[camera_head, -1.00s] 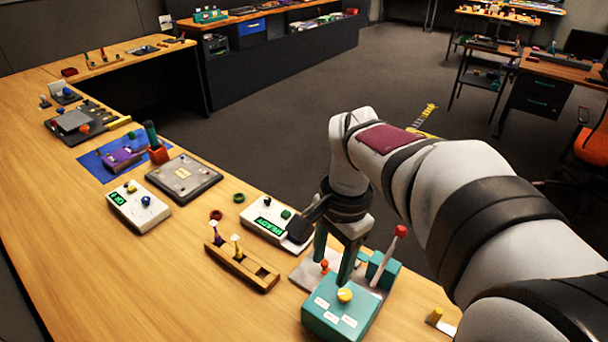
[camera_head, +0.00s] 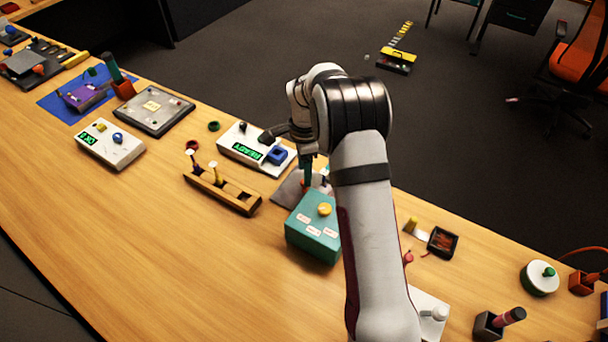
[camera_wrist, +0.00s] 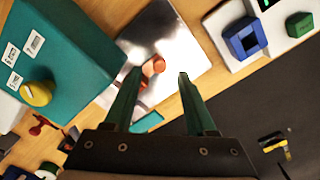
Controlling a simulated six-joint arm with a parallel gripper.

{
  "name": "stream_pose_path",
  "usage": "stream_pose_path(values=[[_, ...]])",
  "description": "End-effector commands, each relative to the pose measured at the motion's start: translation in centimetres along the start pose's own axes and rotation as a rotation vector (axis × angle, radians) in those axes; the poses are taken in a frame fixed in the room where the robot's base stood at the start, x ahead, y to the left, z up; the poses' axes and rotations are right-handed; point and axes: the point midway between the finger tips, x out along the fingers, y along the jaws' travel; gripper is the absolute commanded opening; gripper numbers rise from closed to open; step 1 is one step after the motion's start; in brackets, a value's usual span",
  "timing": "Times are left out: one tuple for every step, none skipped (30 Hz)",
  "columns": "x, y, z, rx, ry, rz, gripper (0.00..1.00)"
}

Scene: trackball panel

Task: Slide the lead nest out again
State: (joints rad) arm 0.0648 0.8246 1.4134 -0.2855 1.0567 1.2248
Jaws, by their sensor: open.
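No part is clearly labelled as the lead nest. A shiny metal plate (camera_wrist: 150,35) with an orange peg (camera_wrist: 153,67) lies beside a teal box (camera_wrist: 60,60) with a yellow knob (camera_wrist: 36,93) and white labels. In the wrist view my gripper (camera_wrist: 159,74) is open, its two green fingers pointing at the plate with the orange peg between the tips. I cannot tell whether they touch it. In the head view my gripper (camera_head: 308,170) is just behind the teal box (camera_head: 313,232), and my arm hides part of the plate (camera_head: 288,188).
A white panel (camera_head: 240,143) with a lit READY display carries a blue square socket (camera_head: 277,155); a green block (camera_wrist: 299,24) sits beside the socket. A wooden slotted holder (camera_head: 222,191) stands left of the teal box. The table front is clear.

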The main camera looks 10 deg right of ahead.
Motion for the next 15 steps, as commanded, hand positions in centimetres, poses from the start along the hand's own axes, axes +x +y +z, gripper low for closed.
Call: stream_pose_path(values=[[0.9, 0.1, 0.0, 0.001, 0.0, 0.003, 0.57], [1.4, 0.1, 0.0, 0.0, 0.0, 0.002, 0.57], [2.0, 0.1, 0.0, 0.0, -0.001, 0.002, 0.57], [2.3, 0.0, 0.0, 0.0, -0.001, 0.001, 0.57], [2.6, 0.0, 0.0, 0.0, -0.001, 0.001, 0.57], [2.9, 0.1, 0.0, 0.0, -0.001, 0.001, 0.57], [3.1, 0.0, 0.0, 0.0, 0.0, 0.001, 0.57], [3.2, 0.0, 0.0, 0.0, 0.0, 0.0, 0.57], [3.3, 0.0, 0.0, 0.0, 0.0, -0.001, 0.57], [3.4, 0.0, 0.0, 0.0, 0.0, -0.001, 0.57], [3.4, 0.0, 0.0, 0.0, 0.0, -0.001, 0.57], [3.4, 0.0, 0.0, 0.0, 0.0, -0.001, 0.57], [3.4, 0.0, 0.0, 0.0, 0.0, -0.001, 0.57], [3.4, 0.0, 0.0, 0.0, 0.0, -0.001, 0.57], [3.3, 0.0, 0.0, 0.0, 0.0, -0.001, 0.57]])
